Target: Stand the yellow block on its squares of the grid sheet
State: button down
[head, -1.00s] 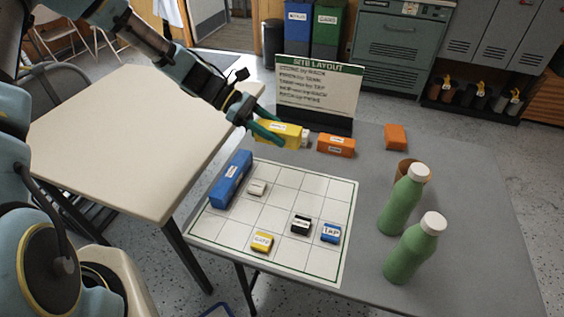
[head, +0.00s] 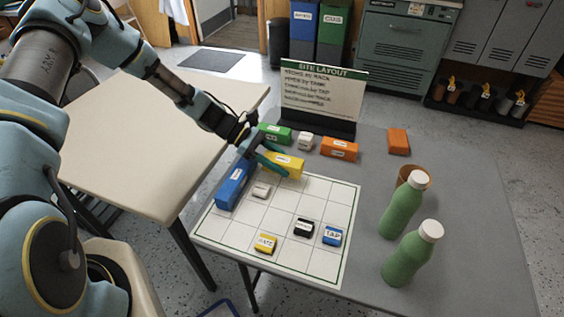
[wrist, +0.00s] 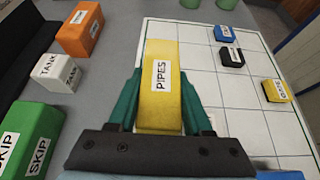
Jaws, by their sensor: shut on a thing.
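The yellow block (head: 284,165), labelled PIPES, is between the green fingers of my gripper (head: 268,158). In the wrist view the yellow block (wrist: 160,85) lies lengthwise between the two fingers (wrist: 160,108), which are shut on it. It is over the back edge of the white grid sheet (head: 300,253), near the back left squares. I cannot tell whether it touches the sheet. On the sheet are a long blue block (head: 234,184), a small white block (head: 261,190), a yellow GATE block (head: 265,243), a black block (head: 303,228) and a blue TAP block (head: 332,236).
Behind the sheet stand a green SKIP block (head: 274,133), a white TANK block (head: 305,141), an orange block (head: 339,149) and the SITE LAYOUT sign (head: 322,92). Another orange block (head: 398,141), a brown cup (head: 413,178) and two green bottles (head: 404,207) stand to the right.

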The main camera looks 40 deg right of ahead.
jog(key=shift+f, duration=0.1)
jog(key=shift+f+b, duration=0.4)
jog(key=shift+f, duration=0.1)
jog(key=shift+c, duration=1.6)
grip_release()
jog(key=shift+r, duration=0.1)
